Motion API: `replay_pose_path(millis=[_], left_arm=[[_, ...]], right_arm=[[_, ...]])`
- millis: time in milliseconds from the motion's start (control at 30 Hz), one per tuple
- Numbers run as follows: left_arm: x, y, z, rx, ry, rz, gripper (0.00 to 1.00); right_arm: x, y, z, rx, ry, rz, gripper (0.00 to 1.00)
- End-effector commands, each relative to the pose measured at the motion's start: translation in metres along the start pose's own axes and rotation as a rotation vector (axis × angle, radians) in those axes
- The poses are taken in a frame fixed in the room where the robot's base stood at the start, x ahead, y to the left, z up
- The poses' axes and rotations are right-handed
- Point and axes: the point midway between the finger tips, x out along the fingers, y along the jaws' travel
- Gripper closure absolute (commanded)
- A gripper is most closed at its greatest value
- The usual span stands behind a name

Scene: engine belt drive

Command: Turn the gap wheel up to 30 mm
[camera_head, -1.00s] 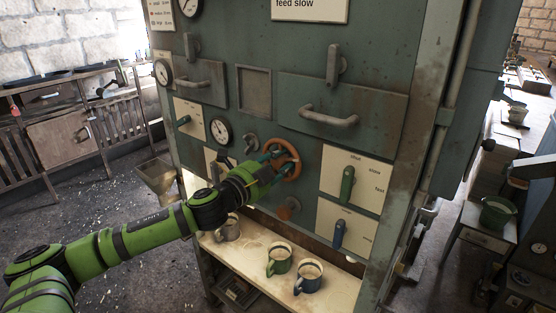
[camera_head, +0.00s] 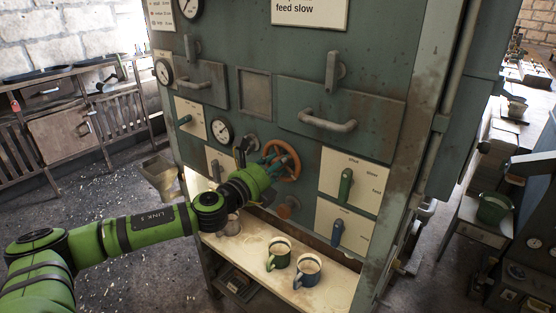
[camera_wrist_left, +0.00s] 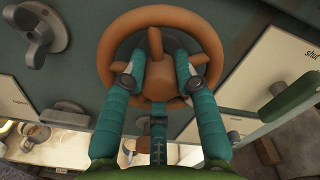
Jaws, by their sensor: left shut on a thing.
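The orange-brown handwheel (camera_head: 289,158) sits on the front of the green machine cabinet (camera_head: 250,45). In the left wrist view the wheel (camera_wrist_left: 160,14) fills the top middle, with its spokes and hub visible. My left gripper (camera_head: 272,164) reaches it from the left, and its teal fingers (camera_wrist_left: 158,78) are shut on the wheel around the hub area. A round dial gauge (camera_head: 221,131) is left of the wheel; its scale is too small to read. My right gripper is not in view.
A green-handled lever (camera_head: 346,186) and a blue-handled lever (camera_head: 337,233) are on plates right of the wheel. A green mug (camera_head: 279,254) and a blue mug (camera_head: 307,270) stand on the shelf (camera_head: 255,244) below. A funnel (camera_head: 160,174) is at the left.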

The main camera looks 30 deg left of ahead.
Motion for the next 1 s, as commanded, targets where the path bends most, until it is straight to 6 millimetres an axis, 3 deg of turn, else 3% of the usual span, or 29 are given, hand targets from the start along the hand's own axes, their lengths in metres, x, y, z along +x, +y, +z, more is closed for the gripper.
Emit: replay_pose_path(millis=[1000], left_arm=[[0.000,0.000,0.001,0.891,0.002,0.001,1.00]], right_arm=[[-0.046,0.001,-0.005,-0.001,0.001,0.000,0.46]])
